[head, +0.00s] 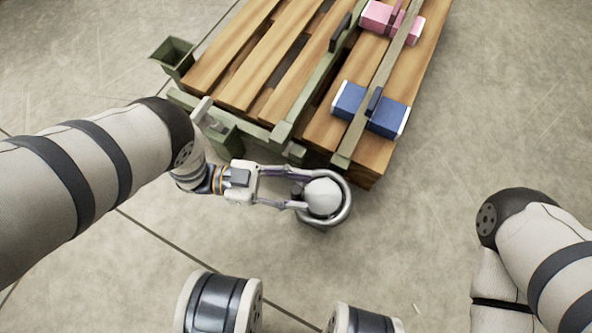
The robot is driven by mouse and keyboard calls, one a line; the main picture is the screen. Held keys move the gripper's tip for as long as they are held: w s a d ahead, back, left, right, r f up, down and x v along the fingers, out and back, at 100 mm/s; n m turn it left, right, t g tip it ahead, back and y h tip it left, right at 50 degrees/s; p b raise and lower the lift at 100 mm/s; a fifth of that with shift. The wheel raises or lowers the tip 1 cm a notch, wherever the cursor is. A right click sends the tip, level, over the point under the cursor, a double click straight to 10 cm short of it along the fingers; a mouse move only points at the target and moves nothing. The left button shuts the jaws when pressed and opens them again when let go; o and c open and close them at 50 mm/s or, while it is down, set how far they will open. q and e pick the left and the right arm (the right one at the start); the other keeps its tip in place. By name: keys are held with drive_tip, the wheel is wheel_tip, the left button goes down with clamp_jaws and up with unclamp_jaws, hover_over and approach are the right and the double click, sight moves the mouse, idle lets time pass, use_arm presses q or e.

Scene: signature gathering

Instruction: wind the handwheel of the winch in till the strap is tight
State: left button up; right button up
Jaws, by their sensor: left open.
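The grey ring-shaped handwheel (345,212) is beside the near end of the wooden pallet, with a pale rounded piece (322,196) in its middle. My left gripper (300,189) comes in from the left, its two fingers spread at the wheel's left side. Its tips overlap the rim in the picture; I cannot tell whether they touch it. An olive strap (356,127) runs lengthwise over the blue box (386,118) and the pink box (379,17). How tight it is cannot be told. The winch body is mostly hidden under the wheel. My right gripper is out of view.
The slatted pallet (231,52) has a green frame (240,128) along its near edge. A green open-topped post (174,54) stands at its left corner. Dark upright pieces stick up beside the boxes. The concrete floor is clear to the right.

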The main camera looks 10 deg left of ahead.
use_arm(q)
drive_tip(key=s+a, duration=0.1)
drive_tip(key=a, duration=1.1)
drive_tip(key=shift+r, duration=0.1)
